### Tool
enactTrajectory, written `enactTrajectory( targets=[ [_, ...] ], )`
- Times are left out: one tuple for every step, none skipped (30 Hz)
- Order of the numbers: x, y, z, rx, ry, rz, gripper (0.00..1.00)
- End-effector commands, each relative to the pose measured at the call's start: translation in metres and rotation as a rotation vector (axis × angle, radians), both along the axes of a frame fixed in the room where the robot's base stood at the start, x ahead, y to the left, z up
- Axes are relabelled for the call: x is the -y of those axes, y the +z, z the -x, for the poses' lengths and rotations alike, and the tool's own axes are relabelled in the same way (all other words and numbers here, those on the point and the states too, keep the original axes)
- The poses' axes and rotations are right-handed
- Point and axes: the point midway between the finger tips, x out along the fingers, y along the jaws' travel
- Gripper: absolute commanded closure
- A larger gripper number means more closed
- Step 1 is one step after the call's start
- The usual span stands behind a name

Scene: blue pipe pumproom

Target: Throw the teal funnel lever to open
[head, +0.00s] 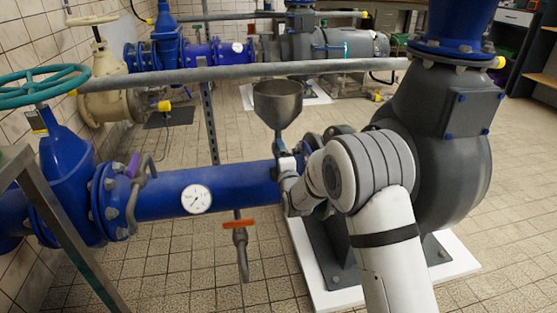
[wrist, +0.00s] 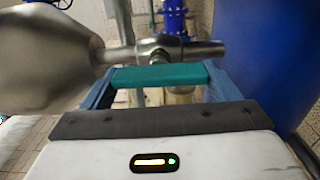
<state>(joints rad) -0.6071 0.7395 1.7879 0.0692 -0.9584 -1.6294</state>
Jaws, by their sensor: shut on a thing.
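The teal funnel lever (wrist: 157,77) lies crosswise in the wrist view, between the two fingers of my gripper (wrist: 160,86). My gripper is shut on it. Just beyond the lever is the metal valve body (wrist: 165,50) with its pipe stubs. The grey funnel (head: 278,105) stands upright above the blue pipe (head: 235,188) in the head view. It also shows, large and blurred, at the left of the wrist view (wrist: 45,60). In the head view my wrist is beside the valve under the funnel, and the teal lever cannot be made out there.
An orange-handled tap (head: 239,224) hangs below the pipe near a round gauge (head: 196,199). A dark grey pump (head: 440,150) stands close on the right. A grey rail (head: 235,73) runs behind the funnel. A teal handwheel (head: 40,86) is at far left. Tiled floor in front is clear.

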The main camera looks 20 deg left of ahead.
Motion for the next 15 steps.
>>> enactTrajectory(
  targets=[
    [-0.0031, -0.0036, 0.0032, -0.001, 0.009, 0.012, 0.41],
    [-0.003, -0.0035, 0.0032, 0.001, 0.008, 0.015, 0.41],
    [-0.003, -0.0035, 0.0031, 0.002, 0.008, 0.017, 0.41],
    [-0.003, -0.0035, 0.003, 0.003, 0.008, 0.019, 0.41],
    [-0.0029, -0.0035, 0.003, 0.004, 0.008, 0.02, 0.41],
    [-0.0028, -0.0034, 0.0029, 0.004, 0.008, 0.021, 0.41],
    [-0.0027, -0.0034, 0.0028, 0.004, 0.008, 0.021, 0.41],
    [-0.0027, -0.0034, 0.0028, 0.004, 0.008, 0.021, 0.41],
    [-0.0025, -0.0034, 0.0027, 0.004, 0.007, 0.02, 0.41],
    [-0.0025, -0.0034, 0.0027, 0.004, 0.007, 0.02, 0.41],
    [-0.0025, -0.0034, 0.0026, 0.004, 0.007, 0.02, 0.41],
    [-0.0024, -0.0034, 0.0025, 0.004, 0.007, 0.02, 0.41],
    [-0.0023, -0.0034, 0.0025, 0.004, 0.007, 0.02, 0.41],
    [-0.0022, -0.0034, 0.0024, 0.004, 0.006, 0.02, 0.41],
    [-0.0021, -0.0033, 0.0024, 0.004, 0.006, 0.02, 0.16]
  ],
)
